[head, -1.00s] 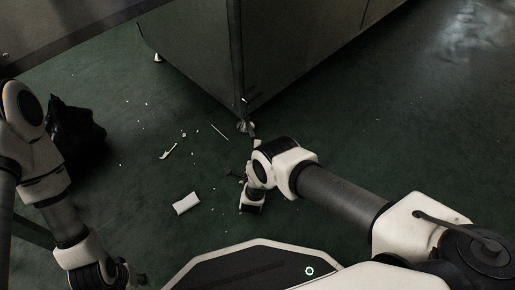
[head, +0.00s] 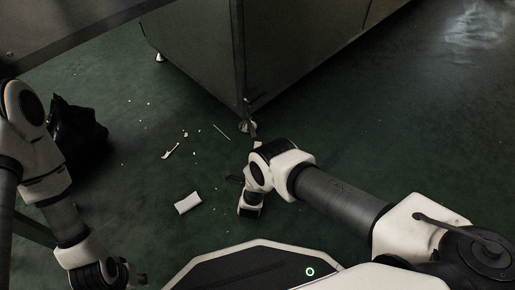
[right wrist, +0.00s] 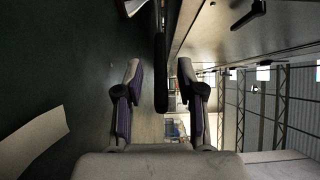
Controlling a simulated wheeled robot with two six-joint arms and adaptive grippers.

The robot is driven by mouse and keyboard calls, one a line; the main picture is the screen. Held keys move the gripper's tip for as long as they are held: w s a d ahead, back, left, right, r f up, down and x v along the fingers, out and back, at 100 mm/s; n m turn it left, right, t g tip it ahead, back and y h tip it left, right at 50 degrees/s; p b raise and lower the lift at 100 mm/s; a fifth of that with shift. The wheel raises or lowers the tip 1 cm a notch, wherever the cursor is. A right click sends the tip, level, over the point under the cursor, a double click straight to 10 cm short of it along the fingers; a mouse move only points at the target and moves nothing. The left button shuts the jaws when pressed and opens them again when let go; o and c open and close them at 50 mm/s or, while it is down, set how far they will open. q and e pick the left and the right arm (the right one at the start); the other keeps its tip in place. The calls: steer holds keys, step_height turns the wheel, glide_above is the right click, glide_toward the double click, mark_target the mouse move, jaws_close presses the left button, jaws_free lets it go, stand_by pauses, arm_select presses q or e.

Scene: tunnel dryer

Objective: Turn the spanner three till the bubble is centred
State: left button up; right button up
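In the right wrist view my right gripper (right wrist: 156,85) is open, with a finger on each side. A dark upright bar (right wrist: 160,72), which looks like a spanner handle, shows between the fingers with a gap on both sides. In the head view a dark bar (head: 252,131) stands by the dryer's corner foot (head: 245,126), just beyond my right wrist; the right fingers are mostly hidden there. My left gripper (head: 137,279) is low at the left, too dark and small to read. No bubble level or number on the spanner can be made out.
The dryer's metal casing (head: 205,55) stands on short feet over green floor. White scraps (head: 170,151) and a white block (head: 187,203) lie left of my right wrist. A black bag (head: 77,130) lies beside my left arm. Floor at the right is clear.

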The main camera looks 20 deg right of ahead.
steer(key=v, duration=0.6)
